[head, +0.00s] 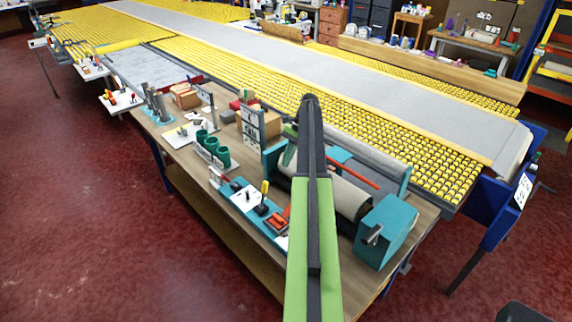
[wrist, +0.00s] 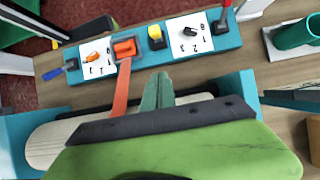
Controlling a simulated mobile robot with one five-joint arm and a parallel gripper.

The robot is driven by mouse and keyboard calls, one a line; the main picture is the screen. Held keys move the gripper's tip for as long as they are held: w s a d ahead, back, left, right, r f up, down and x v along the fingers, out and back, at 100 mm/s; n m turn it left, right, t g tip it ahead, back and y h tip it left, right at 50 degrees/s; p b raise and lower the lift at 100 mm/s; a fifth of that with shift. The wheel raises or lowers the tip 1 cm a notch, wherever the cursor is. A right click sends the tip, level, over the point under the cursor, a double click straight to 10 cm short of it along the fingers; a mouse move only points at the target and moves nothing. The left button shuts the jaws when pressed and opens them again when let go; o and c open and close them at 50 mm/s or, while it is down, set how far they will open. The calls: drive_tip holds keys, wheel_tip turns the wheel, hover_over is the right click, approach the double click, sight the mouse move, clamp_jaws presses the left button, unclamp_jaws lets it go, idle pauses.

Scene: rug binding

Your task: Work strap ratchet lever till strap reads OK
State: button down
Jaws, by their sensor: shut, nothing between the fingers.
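An orange ratchet block (wrist: 125,47) sits in a grey frame on the teal control panel (wrist: 228,42); it also shows in the head view (head: 277,222). An orange-red strap (wrist: 121,92) runs from it toward the pale roll (wrist: 45,143). I cannot tell the lever apart from the block, and no OK reading is legible. My gripper (wrist: 160,78) is shut and empty, its green fingers just right of the strap and apart from the ratchet in the picture. My arm hides the gripper's tips in the head view.
Beside the ratchet are a yellow switch (wrist: 156,38), a white dial plate with a dark knob (wrist: 188,33), another with an orange knob (wrist: 97,58) and a red-handled lever (wrist: 225,12). Green cups (head: 213,152) and a teal box (head: 388,230) stand nearby on the bench.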

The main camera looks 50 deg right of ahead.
sight(265, 187)
drive_tip(key=w+a+f+b, duration=0.1)
drive_tip(key=a+f+b, duration=0.4)
drive_tip(key=a+f, duration=0.1)
drive_tip(key=shift+a, duration=0.8)
